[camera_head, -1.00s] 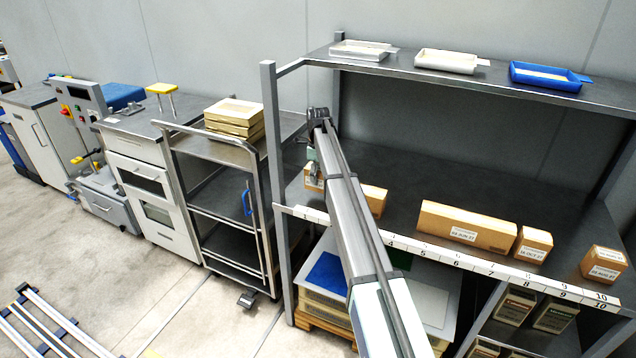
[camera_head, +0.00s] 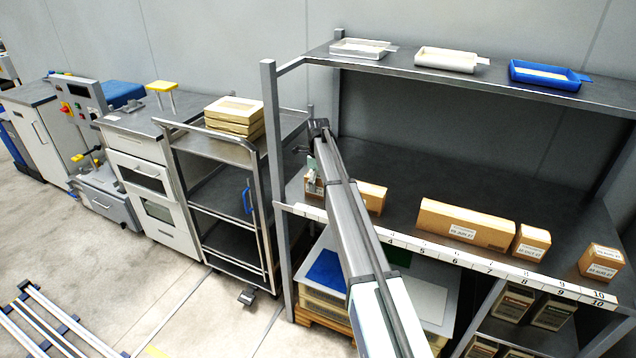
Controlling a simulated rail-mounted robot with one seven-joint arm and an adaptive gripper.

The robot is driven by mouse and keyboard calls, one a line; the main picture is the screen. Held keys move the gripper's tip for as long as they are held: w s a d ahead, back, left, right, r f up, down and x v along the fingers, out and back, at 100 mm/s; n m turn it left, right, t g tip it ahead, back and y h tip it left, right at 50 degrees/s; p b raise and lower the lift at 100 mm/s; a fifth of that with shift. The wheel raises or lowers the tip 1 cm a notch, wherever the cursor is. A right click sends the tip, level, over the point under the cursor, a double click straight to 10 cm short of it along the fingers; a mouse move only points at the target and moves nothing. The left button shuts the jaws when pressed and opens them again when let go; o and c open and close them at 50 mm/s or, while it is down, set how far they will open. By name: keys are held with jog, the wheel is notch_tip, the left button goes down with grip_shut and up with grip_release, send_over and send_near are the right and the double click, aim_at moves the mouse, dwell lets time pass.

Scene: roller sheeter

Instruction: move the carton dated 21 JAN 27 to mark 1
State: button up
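A small brown carton (camera_head: 313,188) sits at the left end of the shelf, behind mark 1 on the number strip (camera_head: 455,257). My gripper (camera_head: 314,178) is at this carton and hides part of it; its fingers are too small and covered to judge their opening or any contact. Another carton (camera_head: 374,197) stands just right of my arm, partly hidden by it. A long carton (camera_head: 466,224) lies behind about marks 5 to 7. Smaller cartons stand near mark 8 (camera_head: 532,242) and mark 10 (camera_head: 601,262). The date 21 JAN 27 is not readable on any of them.
The left shelf post (camera_head: 273,180) stands close to my gripper. An upper shelf (camera_head: 480,77) with three trays hangs above. The shelf top between the cartons near marks 8 and 10 is clear. A trolley (camera_head: 222,150) stands to the left.

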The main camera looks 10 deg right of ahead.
jog(key=shift+r, duration=0.1)
notch_tip(320, 180, up, 12)
jog(key=b, duration=0.2)
jog(key=shift+b, duration=0.4)
